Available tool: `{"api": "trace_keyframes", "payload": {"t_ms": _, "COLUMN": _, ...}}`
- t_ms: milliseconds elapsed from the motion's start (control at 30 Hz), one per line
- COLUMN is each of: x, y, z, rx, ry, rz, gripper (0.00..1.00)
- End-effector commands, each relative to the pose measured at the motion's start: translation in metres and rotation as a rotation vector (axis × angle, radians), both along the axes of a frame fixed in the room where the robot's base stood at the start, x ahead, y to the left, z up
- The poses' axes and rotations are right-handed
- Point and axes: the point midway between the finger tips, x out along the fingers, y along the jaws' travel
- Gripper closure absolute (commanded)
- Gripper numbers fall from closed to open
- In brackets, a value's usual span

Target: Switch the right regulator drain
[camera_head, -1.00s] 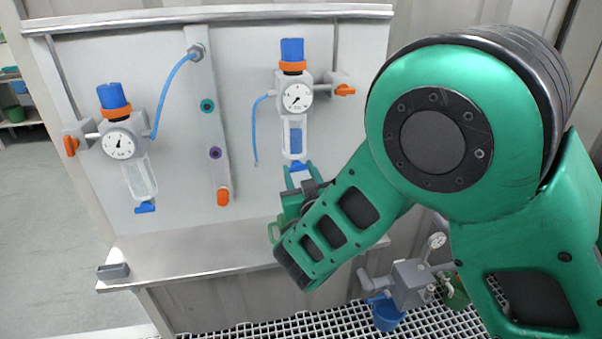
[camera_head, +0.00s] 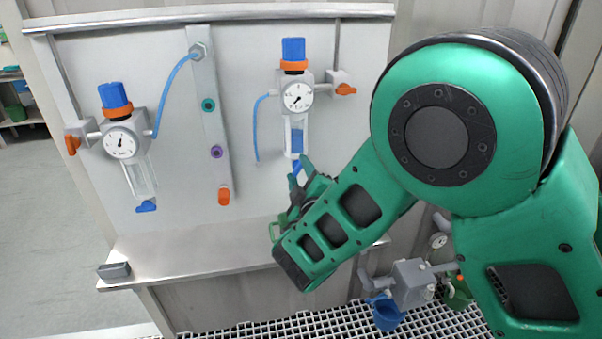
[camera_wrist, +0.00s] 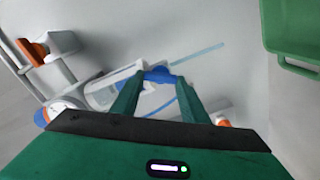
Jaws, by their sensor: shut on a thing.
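The right regulator (camera_head: 297,98) hangs on the panel, with a blue top knob, a round gauge and a clear bowl holding blue liquid. Its blue drain (camera_head: 297,165) sits at the bowl's bottom and looks tilted. My gripper (camera_head: 301,170) is at the drain, from below, with its fingers slanted up and left. In the wrist view the fingertips (camera_wrist: 158,80) are shut on the blue drain (camera_wrist: 159,74), one finger on each side. Part of the drain is hidden by the fingers.
A left regulator (camera_head: 121,140) with its own blue drain (camera_head: 146,205) hangs at the left. A manifold bar (camera_head: 211,120) stands between them. A metal shelf (camera_head: 190,250) lies below. A green handled container (camera_wrist: 295,40) shows in the wrist view.

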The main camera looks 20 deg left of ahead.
Motion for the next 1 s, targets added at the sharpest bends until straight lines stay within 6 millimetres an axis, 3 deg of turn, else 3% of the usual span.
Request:
{"api": "trace_keyframes", "payload": {"t_ms": 500, "x": -0.0008, "y": 0.0005, "z": -0.0024, "rx": -0.286, "ry": -0.173, "rz": 0.001, "gripper": 0.82}}
{"api": "trace_keyframes", "payload": {"t_ms": 1000, "x": -0.0006, "y": 0.0003, "z": -0.0032, "rx": -0.337, "ry": -0.204, "rz": 0.000, "gripper": 0.82}}
